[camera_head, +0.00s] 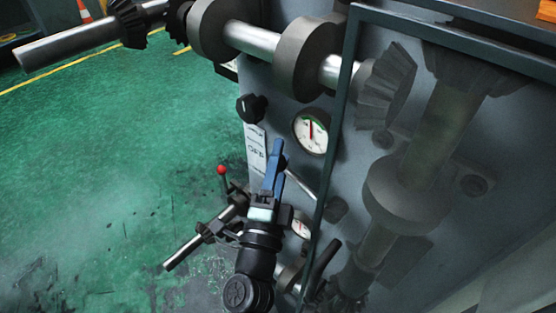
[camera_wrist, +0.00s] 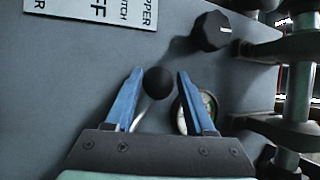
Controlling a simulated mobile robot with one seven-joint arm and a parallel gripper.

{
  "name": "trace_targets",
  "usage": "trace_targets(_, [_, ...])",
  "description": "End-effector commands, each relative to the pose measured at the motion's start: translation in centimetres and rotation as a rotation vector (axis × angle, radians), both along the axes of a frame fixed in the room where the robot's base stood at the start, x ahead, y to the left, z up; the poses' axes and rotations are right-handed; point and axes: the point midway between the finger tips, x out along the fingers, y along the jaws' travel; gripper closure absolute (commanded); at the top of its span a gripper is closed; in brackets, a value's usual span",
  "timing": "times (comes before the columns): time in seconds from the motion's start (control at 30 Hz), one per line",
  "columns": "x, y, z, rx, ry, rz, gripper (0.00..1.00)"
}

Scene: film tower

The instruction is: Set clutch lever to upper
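The clutch lever has a black ball knob (camera_wrist: 158,82) and a thin pale rod. In the wrist view the ball shows between the two blue fingers of my gripper (camera_wrist: 160,73), with a narrow gap at each side. The gripper (camera_head: 277,148) is open in front of the panel in the head view, where it covers much of the ball. The lever rod (camera_head: 300,185) shows right of the fingers.
A black rotary knob (camera_wrist: 210,32) with a white mark sits near the fingers. A round gauge (camera_head: 311,131) is beside the lever. A red-tipped lever (camera_head: 221,170) stands lower left. Shafts and gears (camera_head: 250,40) cross above; a framed transparent panel (camera_head: 340,110) bounds the right.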

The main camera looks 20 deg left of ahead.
Motion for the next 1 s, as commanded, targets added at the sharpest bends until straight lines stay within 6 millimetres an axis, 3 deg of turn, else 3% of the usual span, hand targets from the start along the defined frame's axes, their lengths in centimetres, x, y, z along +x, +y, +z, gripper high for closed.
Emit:
trace_targets(0.37, [-0.7, 0.0, -0.4, -0.004, 0.003, 0.003, 0.44])
trace_targets(1.0, [-11.1, -1.7, -3.6, -0.003, 0.003, 0.003, 0.44])
